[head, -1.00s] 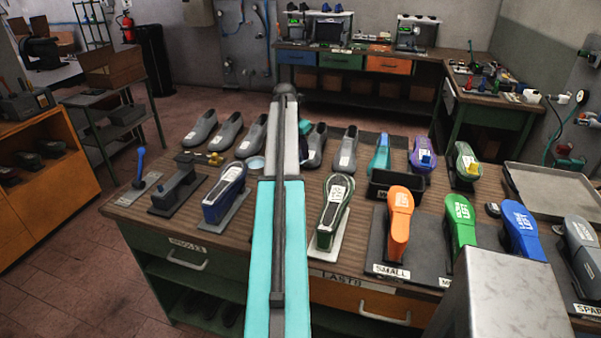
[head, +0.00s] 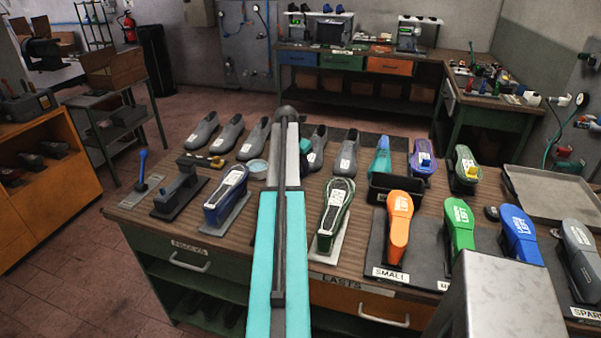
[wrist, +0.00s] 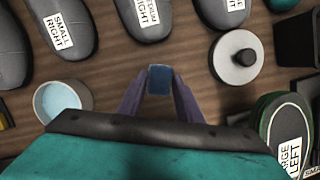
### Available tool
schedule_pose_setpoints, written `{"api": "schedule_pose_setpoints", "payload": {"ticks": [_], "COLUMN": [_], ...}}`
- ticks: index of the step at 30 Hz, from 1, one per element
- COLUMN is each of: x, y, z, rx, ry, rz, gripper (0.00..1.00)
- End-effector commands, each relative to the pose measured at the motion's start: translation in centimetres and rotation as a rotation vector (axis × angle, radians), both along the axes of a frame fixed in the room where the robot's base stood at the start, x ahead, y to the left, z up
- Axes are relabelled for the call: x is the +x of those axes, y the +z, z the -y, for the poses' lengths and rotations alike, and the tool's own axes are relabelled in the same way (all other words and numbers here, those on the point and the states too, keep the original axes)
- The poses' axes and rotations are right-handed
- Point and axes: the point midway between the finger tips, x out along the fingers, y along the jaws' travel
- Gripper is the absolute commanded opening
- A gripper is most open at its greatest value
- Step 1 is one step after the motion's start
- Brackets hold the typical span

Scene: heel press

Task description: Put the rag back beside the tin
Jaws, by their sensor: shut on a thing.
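My gripper (wrist: 160,88) shows in the wrist view, with its two fingers shut on a small blue piece (wrist: 160,77), which looks like the rag. In the head view my own arm covers the gripper and the held piece. A round open tin with pale blue contents (wrist: 62,101) stands on the bench to the left of the fingers in the wrist view. The same tin shows in the head view (head: 256,167), just left of my arm. The piece is apart from the tin, over bare wood; its height is hard to tell.
Grey shoe lasts (head: 229,135) stand in a row behind. A round grey thing with a black knob (wrist: 235,60) is right of the fingers. A green-rimmed last (head: 335,213) and a blue one (head: 226,195) stand nearer. A dark bin (head: 394,189) is further right.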

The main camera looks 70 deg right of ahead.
Motion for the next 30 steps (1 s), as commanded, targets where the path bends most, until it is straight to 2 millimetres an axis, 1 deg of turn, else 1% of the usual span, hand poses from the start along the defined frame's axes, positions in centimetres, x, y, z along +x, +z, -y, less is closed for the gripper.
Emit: {"api": "schedule_pose_setpoints", "payload": {"ticks": [6,8,22,23,24,26,30], "x": [-0.1,-0.1,-0.1,-0.1,-0.1,-0.1,-0.2], "y": [-2.0,-2.3,-2.8,-2.8,-2.8,-2.8,-2.8], "z": [0.0,0.0,0.0,0.0,0.0,0.0,0.0], "rx": [0.001,0.001,0.000,0.000,0.000,0.000,0.000], "ry": [-0.002,-0.001,-0.001,-0.001,-0.002,-0.002,-0.002], "rz": [-0.001,0.000,-0.001,-0.001,0.000,0.000,0.000], "gripper": [0.11,0.11,0.11,0.34,0.40,0.51,0.51]}}
